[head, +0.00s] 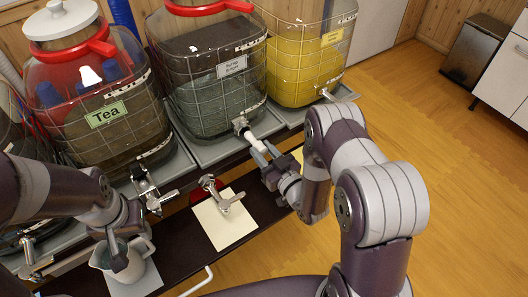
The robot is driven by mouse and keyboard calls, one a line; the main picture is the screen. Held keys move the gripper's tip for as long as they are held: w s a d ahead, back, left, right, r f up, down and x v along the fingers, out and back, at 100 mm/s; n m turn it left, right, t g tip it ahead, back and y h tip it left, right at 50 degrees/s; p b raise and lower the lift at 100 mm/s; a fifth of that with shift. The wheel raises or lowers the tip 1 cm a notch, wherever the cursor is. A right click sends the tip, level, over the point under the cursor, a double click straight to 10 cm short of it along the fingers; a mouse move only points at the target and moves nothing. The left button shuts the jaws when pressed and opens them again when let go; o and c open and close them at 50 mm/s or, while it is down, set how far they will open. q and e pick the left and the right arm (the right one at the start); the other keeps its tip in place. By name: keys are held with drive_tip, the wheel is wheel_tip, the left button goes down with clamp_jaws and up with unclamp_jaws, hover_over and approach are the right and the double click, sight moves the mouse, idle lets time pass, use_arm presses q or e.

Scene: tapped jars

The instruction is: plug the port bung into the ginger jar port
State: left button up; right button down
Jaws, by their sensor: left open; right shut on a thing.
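The ginger jar (205,95) is the middle jar, wrapped in wire mesh with a small label that ends in "ginger". Its metal port (241,125) is low on the front. My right gripper (265,155) is shut on the white port bung (256,144), in front of the port. The bung's far end meets or nearly meets the port; I cannot tell whether any of it is inside. My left gripper (120,252) is open at a light grey jug (137,256) at lower left; its fingertips are partly hidden there.
A loose metal tap (222,196) lies on a cream sheet (222,228) on the dark bench. A Tea jar (100,120) with its tap (147,190) stands left, and a yellow jar (302,55) stands right. Open wooden floor (465,190) lies to the right.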

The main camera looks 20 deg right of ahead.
drive_tip(key=shift+b+x, duration=0.35)
drive_tip(key=shift+x, duration=1.05)
drive_tip(key=shift+c, duration=2)
unclamp_jaws()
drive_tip(key=shift+s+d, duration=0.2)
drive_tip(key=shift+s, duration=0.1)
drive_tip(key=shift+p+v, duration=0.5)
drive_tip(key=shift+v, duration=1.35)
drive_tip(key=shift+s, duration=0.15)
